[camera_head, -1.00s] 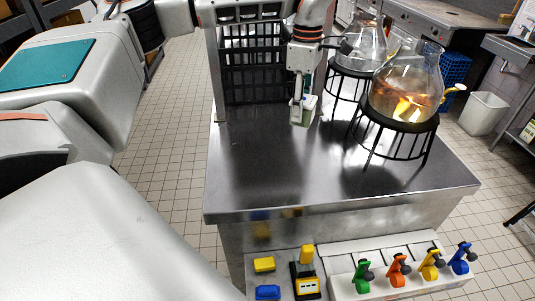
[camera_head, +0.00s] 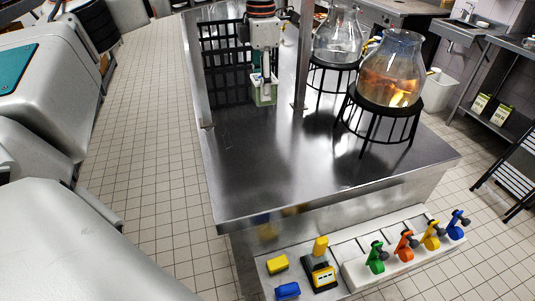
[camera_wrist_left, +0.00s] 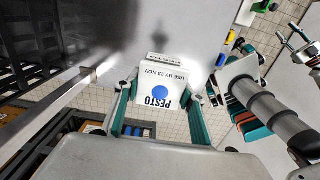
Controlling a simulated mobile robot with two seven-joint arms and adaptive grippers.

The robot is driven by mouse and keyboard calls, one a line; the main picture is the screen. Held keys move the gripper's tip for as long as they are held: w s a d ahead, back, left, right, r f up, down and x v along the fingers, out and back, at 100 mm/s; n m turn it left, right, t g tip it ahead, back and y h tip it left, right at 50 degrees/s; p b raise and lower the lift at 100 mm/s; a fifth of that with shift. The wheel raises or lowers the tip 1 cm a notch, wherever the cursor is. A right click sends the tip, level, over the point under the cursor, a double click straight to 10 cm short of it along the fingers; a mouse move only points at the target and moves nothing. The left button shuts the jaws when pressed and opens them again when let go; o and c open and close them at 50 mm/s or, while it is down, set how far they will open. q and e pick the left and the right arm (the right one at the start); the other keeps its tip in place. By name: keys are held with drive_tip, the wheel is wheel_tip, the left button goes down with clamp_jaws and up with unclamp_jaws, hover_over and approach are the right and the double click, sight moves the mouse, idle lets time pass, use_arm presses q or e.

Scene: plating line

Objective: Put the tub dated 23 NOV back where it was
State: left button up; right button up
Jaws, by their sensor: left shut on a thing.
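The tub (camera_head: 264,95) is pale green with a white top and is held in my left gripper (camera_head: 263,80), above the far part of the steel counter (camera_head: 270,170). In the left wrist view the white top of the tub (camera_wrist_left: 158,80) reads "PESTO" and "USE BY 23 NOV", with a blue dot. The two teal fingers of my left gripper (camera_wrist_left: 158,110) are on either side of it. The tub appears clear of the counter, but the exact gap is hard to tell.
A black slatted rack (camera_head: 225,65) stands left of the tub, and a steel post (camera_head: 301,70) to its right. Glass vessels on black stands (camera_head: 380,120) occupy the counter's right side. Coloured clips (camera_head: 406,243) and blocks (camera_head: 278,264) sit at the front. The counter's front middle is bare.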

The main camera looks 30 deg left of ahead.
use_arm(q)
wheel_tip(320, 180, down, 20)
drive_tip(key=shift+r+p, duration=0.1)
drive_tip(key=shift+p, duration=0.35)
drive_tip(key=o, duration=1)
drive_tip(key=shift+f, duration=0.25)
drive_tip(key=o, duration=0.3)
drive_tip(key=shift+o, duration=0.2)
drive_tip(key=shift+r, duration=0.15)
